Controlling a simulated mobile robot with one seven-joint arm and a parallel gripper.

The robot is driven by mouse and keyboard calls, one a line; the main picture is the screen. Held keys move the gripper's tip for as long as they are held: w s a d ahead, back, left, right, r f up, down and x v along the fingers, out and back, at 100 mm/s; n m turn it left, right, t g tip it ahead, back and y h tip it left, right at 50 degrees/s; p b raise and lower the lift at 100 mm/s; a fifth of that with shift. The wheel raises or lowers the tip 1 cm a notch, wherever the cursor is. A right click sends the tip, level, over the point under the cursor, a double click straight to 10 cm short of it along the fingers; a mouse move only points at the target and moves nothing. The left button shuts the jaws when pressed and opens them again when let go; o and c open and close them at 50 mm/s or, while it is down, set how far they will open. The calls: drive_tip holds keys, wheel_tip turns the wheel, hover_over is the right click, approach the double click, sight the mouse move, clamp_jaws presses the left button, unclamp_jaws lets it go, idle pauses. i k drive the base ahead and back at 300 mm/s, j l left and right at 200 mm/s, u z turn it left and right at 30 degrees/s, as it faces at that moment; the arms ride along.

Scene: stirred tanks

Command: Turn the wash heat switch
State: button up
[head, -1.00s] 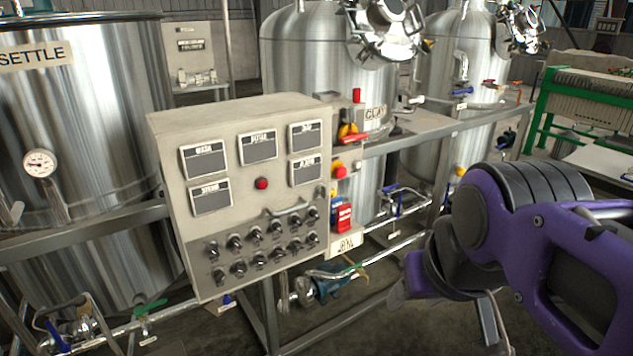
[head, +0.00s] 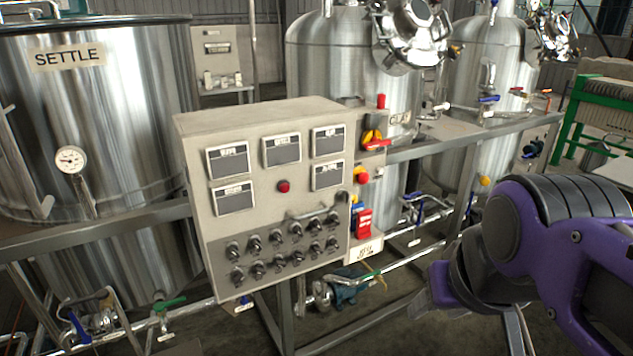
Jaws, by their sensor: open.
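The grey control panel (head: 265,200) stands left of centre in the head view. My purple and black arm comes in from the right. Its end, my gripper (head: 432,292), is partly seen to the right of and below the panel, clear of the switches. Nothing shows in it. Its fingers are mostly hidden.
The panel also has several dark displays (head: 282,150) and a red button (head: 284,186). Red and yellow switches (head: 366,175) line its right side. The SETTLE tank (head: 130,110) stands left, and steel tanks (head: 350,70) stand behind. Pipes and frame rails (head: 420,240) run beside the panel.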

sight(239, 276)
drive_tip(key=j+u, duration=0.15)
drive_tip(key=u, duration=0.75)
drive_tip(key=l+u, duration=0.15)
